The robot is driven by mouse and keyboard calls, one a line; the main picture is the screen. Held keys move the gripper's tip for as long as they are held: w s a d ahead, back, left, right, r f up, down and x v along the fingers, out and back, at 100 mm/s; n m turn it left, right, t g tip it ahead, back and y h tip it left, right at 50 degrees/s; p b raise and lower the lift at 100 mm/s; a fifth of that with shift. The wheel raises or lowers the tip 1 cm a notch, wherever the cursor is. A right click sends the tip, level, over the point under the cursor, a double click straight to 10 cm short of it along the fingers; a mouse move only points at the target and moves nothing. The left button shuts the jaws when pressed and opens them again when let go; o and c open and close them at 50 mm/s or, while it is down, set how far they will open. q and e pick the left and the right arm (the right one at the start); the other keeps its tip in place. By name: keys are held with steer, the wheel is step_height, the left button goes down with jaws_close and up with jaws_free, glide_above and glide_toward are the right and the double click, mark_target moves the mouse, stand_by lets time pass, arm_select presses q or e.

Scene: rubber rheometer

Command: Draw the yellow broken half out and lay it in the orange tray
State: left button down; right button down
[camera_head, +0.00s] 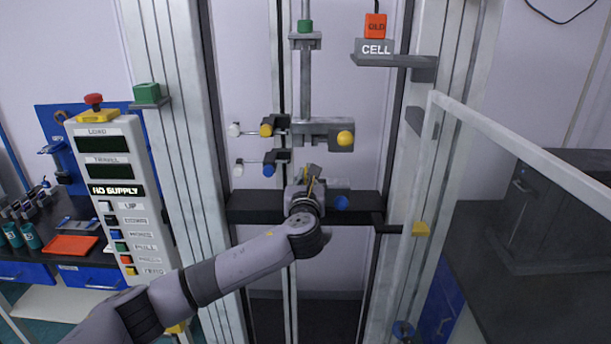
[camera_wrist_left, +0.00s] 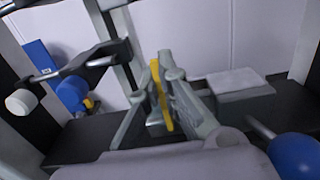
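My left gripper (camera_head: 307,178) is in the machine frame, just above the black lower crossbeam. In the left wrist view, its two fingers (camera_wrist_left: 161,88) converge on a thin upright yellow broken half (camera_wrist_left: 160,97) and appear to press it from both sides. A grey block stands behind the strip's lower part, and I cannot tell whether the strip is still clamped there. In the head view, the gripper mostly hides the strip. The orange tray (camera_head: 71,246) lies on the dark bench at the left. My right gripper is not in view.
The upper clamp (camera_head: 318,127) with a yellow knob hangs above my gripper. The control panel (camera_head: 117,190) and left column stand between the gripper and the tray. An open clear guard door (camera_head: 520,145) is at the right.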

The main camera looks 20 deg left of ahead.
arm_select(q)
steer(key=p+v, duration=0.2)
steer(key=v, duration=0.7)
stand_by(0.8)
steer(key=shift+s, duration=0.1)
